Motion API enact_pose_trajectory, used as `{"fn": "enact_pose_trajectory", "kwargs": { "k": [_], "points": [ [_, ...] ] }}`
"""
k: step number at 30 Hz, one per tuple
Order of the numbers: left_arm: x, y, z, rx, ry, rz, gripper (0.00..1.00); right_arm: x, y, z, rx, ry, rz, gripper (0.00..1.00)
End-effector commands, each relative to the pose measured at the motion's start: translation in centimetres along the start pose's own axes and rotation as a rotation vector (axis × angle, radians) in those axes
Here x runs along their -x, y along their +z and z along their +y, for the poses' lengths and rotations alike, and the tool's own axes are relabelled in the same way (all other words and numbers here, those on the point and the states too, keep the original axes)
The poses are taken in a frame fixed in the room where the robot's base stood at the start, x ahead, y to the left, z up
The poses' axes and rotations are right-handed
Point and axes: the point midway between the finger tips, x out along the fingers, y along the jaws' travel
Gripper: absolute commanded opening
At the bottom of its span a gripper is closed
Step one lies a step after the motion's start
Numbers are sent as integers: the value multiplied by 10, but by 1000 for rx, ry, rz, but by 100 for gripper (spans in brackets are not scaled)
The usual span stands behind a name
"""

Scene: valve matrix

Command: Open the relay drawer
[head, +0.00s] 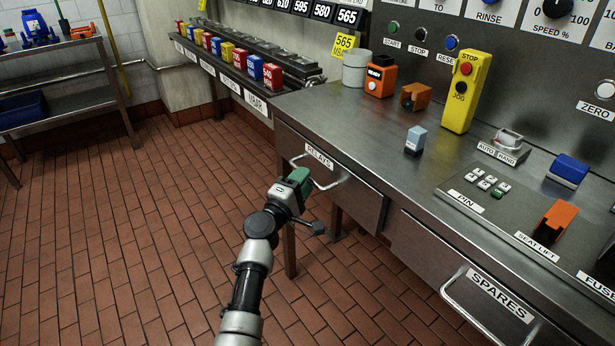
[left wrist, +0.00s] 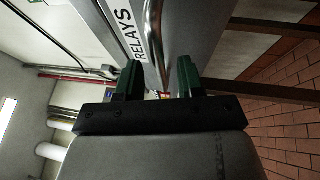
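The relay drawer (head: 360,197) is a grey metal front under the bench, with a RELAYS label (head: 319,158) and a bar handle (head: 340,184). The drawer looks closed. My left gripper (head: 299,178) is at the left part of this handle. In the left wrist view, its two green fingers (left wrist: 159,72) are apart. The handle (left wrist: 152,30) runs down into the space between them, and the label (left wrist: 128,25) lies beside it. The fingers do not look closed on the bar. Part of the handle's left end is hidden by the gripper in the head view. My right gripper is not in view.
A SPARES drawer (head: 430,252) with its own handle is at the lower right. The bench top (head: 345,125) holds a yellow STOP/JOG box (head: 467,95), an orange device (head: 380,80) and a small blue-grey block (head: 416,139). The tiled floor (head: 130,240) left of the bench is clear.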

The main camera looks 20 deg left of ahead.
Motion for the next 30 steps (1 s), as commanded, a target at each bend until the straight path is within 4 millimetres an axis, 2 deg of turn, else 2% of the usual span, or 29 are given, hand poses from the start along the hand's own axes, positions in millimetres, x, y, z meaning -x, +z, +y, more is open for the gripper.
{"fn": "enact_pose_trajectory", "kwargs": {
  "k": [6,15,23,30],
  "points": [
    [-20,0,-1,-1,0,0,38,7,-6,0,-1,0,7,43],
    [-22,0,-1,-1,-1,0,38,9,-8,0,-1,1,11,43],
    [-22,0,-1,-1,-1,0,0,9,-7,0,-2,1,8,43],
    [-22,0,-1,-1,-2,0,0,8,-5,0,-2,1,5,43]
  ]
}}
